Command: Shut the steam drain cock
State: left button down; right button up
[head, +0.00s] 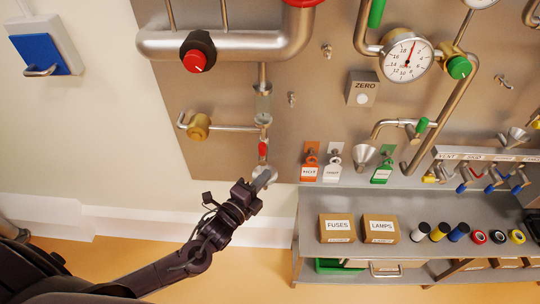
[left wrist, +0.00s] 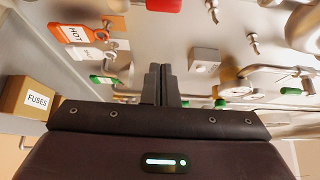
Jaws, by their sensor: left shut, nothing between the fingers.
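A small cock with a red lever (head: 263,149) sits on the thin vertical pipe at the lower left of the steel panel; I take it for the steam drain cock. The lever appears to hang down along the pipe. My left gripper (head: 264,177) is shut and empty just below the lever, and I cannot tell whether they touch. In the left wrist view its closed fingers (left wrist: 162,84) point at the panel, and a red part (left wrist: 163,5), perhaps this lever, shows at the top edge. My right gripper is not in view.
A brass valve (head: 199,127) on a side pipe is left of the cock. A shelf (head: 300,235) with boxes stands below.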

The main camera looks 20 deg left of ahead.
aim_at(263, 150)
pick_arm(q)
jog(key=p+x, duration=0.2)
jog(key=x, duration=0.7)
jog(key=a, duration=0.1)
jog(key=a+p, duration=0.1)
jog(key=a, duration=0.2)
jog(key=shift+s+a+f, duration=0.1)
jog(key=shift+s, duration=0.25)
jog(key=shift+a+n+b, duration=0.15)
jog(key=shift+n+b, duration=0.15)
jog(key=shift+n, duration=0.1)
jog(key=shift+s, duration=0.1)
